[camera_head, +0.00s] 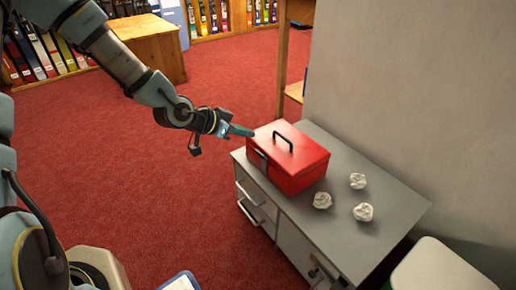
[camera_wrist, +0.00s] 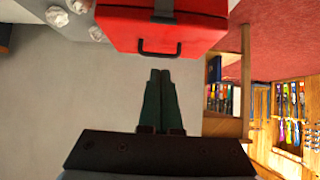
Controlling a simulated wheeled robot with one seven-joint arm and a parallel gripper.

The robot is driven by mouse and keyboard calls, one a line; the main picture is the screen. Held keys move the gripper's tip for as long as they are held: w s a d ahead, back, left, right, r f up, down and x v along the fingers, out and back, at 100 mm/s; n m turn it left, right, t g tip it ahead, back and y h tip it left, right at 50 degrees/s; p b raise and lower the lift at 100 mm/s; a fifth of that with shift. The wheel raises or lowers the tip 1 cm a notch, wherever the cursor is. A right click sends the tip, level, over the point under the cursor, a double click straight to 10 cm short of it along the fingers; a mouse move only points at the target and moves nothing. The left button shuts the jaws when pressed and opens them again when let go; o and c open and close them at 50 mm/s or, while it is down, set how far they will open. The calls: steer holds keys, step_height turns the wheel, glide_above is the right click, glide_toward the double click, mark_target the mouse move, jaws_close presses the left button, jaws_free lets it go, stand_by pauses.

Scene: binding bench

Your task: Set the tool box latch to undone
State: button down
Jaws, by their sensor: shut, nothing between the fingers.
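The red tool box (camera_head: 300,172) stands closed on the grey cabinet, with a black handle (camera_head: 283,141) on its lid. A grey latch (camera_head: 261,160) shows on its left-facing side; it is too small to tell how it is set. In the wrist view the box (camera_wrist: 120,32) fills the top, with the latch (camera_wrist: 163,10) partly cut off by the frame edge and the handle (camera_wrist: 160,53) below it. My gripper (camera_head: 250,132) is shut and empty, its teal fingers close to the box's upper left corner. The fingertips (camera_wrist: 160,72) appear apart from the handle in the wrist view.
Several crumpled paper balls lie to the right of the box, one nearest it (camera_head: 322,200). The grey cabinet (camera_head: 385,215) stands against a pale wall (camera_head: 420,90). Red carpet (camera_head: 100,160) lies open to the left. A wooden desk (camera_head: 148,48) and bookshelves stand behind.

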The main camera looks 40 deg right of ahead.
steer(key=b+x, duration=0.2)
steer(key=x, duration=0.7)
steer(key=shift+s+d+f, duration=0.1)
steer(key=shift+d+f, duration=0.15)
steer(key=shift+f, duration=0.1)
steer(key=shift+a+f, duration=0.55)
steer(key=shift+a, duration=0.25)
steer(key=shift+a+f, duration=0.55)
steer(key=shift+a, duration=0.25)
steer(key=shift+a+f+h+b, duration=0.15)
steer(key=shift+a+h+b, duration=0.25)
steer(key=shift+b, duration=0.25)
